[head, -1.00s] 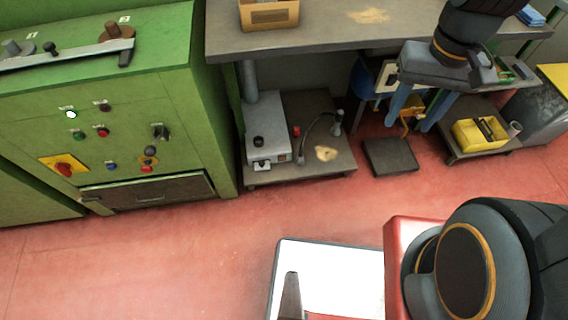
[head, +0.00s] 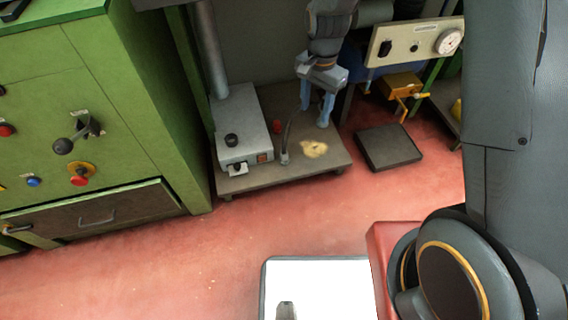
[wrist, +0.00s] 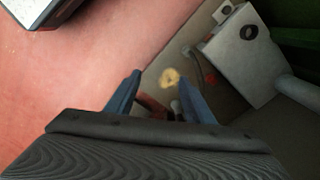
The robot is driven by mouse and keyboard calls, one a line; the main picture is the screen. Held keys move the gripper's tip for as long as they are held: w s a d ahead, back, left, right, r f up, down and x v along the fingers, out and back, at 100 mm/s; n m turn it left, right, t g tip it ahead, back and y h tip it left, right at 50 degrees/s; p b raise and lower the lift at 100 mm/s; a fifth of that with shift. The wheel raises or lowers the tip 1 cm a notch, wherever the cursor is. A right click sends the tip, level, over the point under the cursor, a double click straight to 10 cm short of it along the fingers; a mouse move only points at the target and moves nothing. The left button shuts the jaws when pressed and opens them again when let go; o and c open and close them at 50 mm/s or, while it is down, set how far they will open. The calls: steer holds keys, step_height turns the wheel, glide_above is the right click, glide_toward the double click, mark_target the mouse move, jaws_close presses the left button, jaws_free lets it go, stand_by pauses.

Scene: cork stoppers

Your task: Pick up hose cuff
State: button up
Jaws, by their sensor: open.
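A dark curved hose (head: 289,130) stands on a low grey-brown platform (head: 240,184). A grey cuff (head: 284,158) shows at its near left end. The cuff at its right end is mostly hidden by my gripper in the head view. My gripper (head: 314,116) is open, with its blue fingers pointing down over that right end. In the wrist view my gripper (wrist: 160,78) shows its fingers spread, with a small greyish shape (wrist: 175,106) low between them, probably the cuff. I cannot tell whether the fingers touch it.
A grey box unit (head: 243,128) with a pipe stands left on the platform. A small red object (head: 277,127) and a tan patch (head: 314,149) lie near the hose. A dark flat block (head: 388,147) is on the floor to the right. A green cabinet (head: 130,110) stands left.

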mark_target(283, 151)
steer(key=w+a+f+m+b, duration=0.1)
steer(key=w+a+f+b, duration=0.1)
steer(key=f, duration=0.7)
steer(key=w+a+f+m+b, duration=0.2)
steer(key=f+b, duration=0.3)
steer(key=f, duration=0.3)
steer(key=w+a+f+m+b, duration=0.1)
steer(key=w+a+f+b, duration=0.3)
steer(key=f, duration=0.5)
steer(key=shift+a+f+m, duration=0.25)
steer(key=shift+f+m, duration=0.05)
steer(key=shift+m, duration=0.1)
steer(key=shift+a+f, duration=0.2)
steer(key=shift+f, duration=0.1)
steer(key=shift+a+f+b, duration=0.1)
steer(key=shift+f+b, duration=0.7)
steer(key=shift+f, duration=0.75)
steer(key=shift+s+f+b, duration=0.1)
steer(key=shift+f+b, duration=1.4)
steer(key=shift+f, duration=1)
steer(key=shift+c, duration=0.3)
steer(key=c, duration=0.9)
steer(key=shift+o, duration=0.2)
steer(key=shift+r, duration=0.1)
